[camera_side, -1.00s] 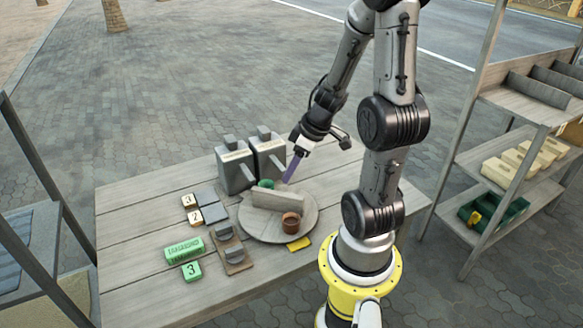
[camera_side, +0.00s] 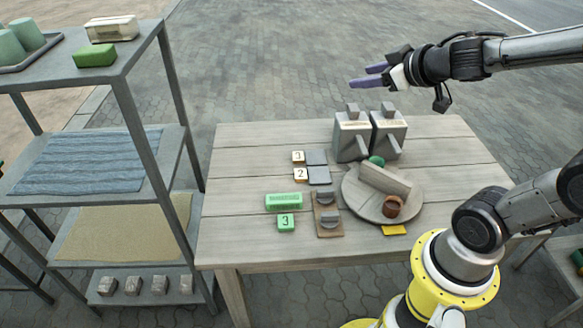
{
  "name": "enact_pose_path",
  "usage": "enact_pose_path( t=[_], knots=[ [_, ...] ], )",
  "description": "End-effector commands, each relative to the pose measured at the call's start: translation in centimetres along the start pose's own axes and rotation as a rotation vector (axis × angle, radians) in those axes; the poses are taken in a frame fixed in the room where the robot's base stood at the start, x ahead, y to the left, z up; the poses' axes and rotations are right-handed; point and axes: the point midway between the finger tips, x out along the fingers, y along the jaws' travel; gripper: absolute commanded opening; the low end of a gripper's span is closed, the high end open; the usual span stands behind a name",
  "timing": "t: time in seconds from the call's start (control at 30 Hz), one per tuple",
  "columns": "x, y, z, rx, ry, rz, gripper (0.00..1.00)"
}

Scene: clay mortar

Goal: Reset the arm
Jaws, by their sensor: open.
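My gripper (camera_side: 369,76) is raised above the back edge of the wooden table (camera_side: 240,235). Its two purple fingers are spread apart, point left and hold nothing. Below it stand two grey box-shaped dispensers (camera_side: 352,137) with spouts. In front of them is a round grey board (camera_side: 365,208) with an upright grey slab (camera_side: 384,180), a small brown pot (camera_side: 392,206) and a green object (camera_side: 376,161) partly hidden behind the slab. My gripper is apart from all of these.
A yellow piece (camera_side: 394,230) lies by the round board. A shelf (camera_side: 150,85) stands left.

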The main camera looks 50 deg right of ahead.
Motion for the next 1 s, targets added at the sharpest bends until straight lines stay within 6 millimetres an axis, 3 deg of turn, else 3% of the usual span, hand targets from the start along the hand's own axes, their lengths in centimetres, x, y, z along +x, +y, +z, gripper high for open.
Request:
enact_pose_path(
  t=[0.1,0.23,0.37,0.6,0.77,1.0],
  knots=[
    [-2.3,0.0,-1.1,0.063,0.026,0.044,0.53],
    [-4.6,-0.3,-0.3,0.137,-0.014,0.056,0.53],
    [-6.7,-1.6,1.7,0.196,-0.108,0.015,0.53],
    [-10.2,-6.0,6.9,0.231,-0.364,-0.166,0.53],
    [-12.0,-8.5,9.2,0.175,-0.494,-0.289,0.53],
    [-12.2,-8.6,9.7,0.107,-0.508,-0.308,0.53]
  ],
)
